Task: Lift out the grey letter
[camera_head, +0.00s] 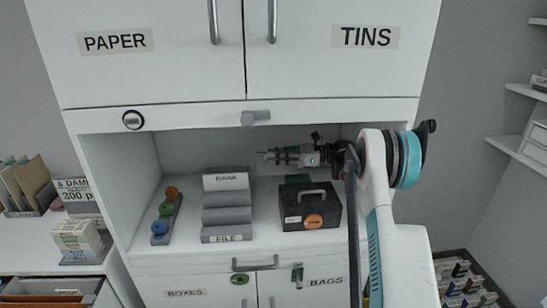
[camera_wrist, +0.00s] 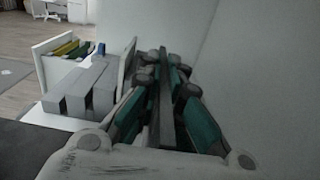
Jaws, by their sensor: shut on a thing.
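My gripper (camera_head: 292,155) reaches leftward inside the open shelf bay, above and right of a grey stepped rack (camera_head: 226,216). The rack has a BANK label at the top and a FILE label at the bottom. In the wrist view, my gripper (camera_wrist: 165,82) is shut on a thin dark grey strip, seen edge-on between the green-sided fingers, which looks like the grey letter (camera_wrist: 166,110).
A black box (camera_head: 309,207) with a handle and orange disc stands right of the rack, below my gripper. A holder (camera_head: 167,216) with coloured knobs stands at left. The bay has side walls and a cabinet (camera_head: 160,50) above. Bare shelf shows in front.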

